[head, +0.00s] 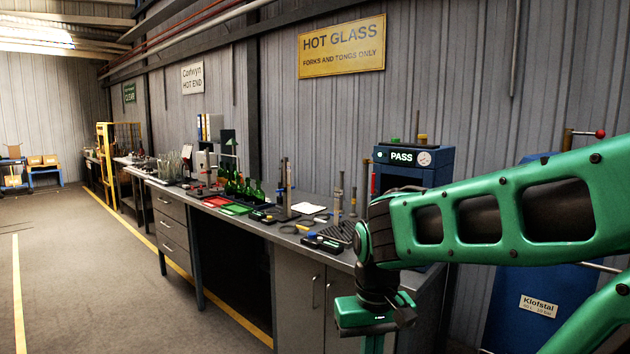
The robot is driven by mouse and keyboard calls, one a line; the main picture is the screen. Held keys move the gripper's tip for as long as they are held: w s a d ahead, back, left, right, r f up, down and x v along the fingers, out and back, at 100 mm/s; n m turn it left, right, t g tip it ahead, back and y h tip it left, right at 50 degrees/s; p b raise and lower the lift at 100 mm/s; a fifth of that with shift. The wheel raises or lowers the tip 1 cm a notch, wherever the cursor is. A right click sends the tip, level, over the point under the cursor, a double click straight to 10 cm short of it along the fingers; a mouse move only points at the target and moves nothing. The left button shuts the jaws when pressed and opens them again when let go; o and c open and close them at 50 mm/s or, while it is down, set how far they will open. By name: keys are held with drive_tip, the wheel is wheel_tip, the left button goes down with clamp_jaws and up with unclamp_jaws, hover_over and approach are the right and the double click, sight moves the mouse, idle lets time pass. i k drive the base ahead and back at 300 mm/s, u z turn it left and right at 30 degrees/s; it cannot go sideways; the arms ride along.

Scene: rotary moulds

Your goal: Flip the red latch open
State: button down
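I cannot tell for sure which thing is the red latch. A small upright red part (373,184) shows at the left side of the blue box marked PASS (413,157). A red ball knob (600,133) tips a metal bar above the blue Klofstal cabinet (539,306) at the right. My gripper (372,345) hangs in front of the bench at the bottom, apart from both. Its fingers are cut off by the lower picture edge, so its opening is hidden. My green arm covers part of the box and the cabinet.
A long grey bench (262,226) with drawers runs along the left of my arm. Green bottles (248,190), a red tray (216,201), a green tray (237,209) and tools crowd its top. The floor (100,290) at the left is clear, with yellow lines.

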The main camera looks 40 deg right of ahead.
sight(374, 192)
drive_tip(key=z, duration=0.1)
drive_tip(key=i, duration=0.85)
drive_tip(key=z, duration=0.4)
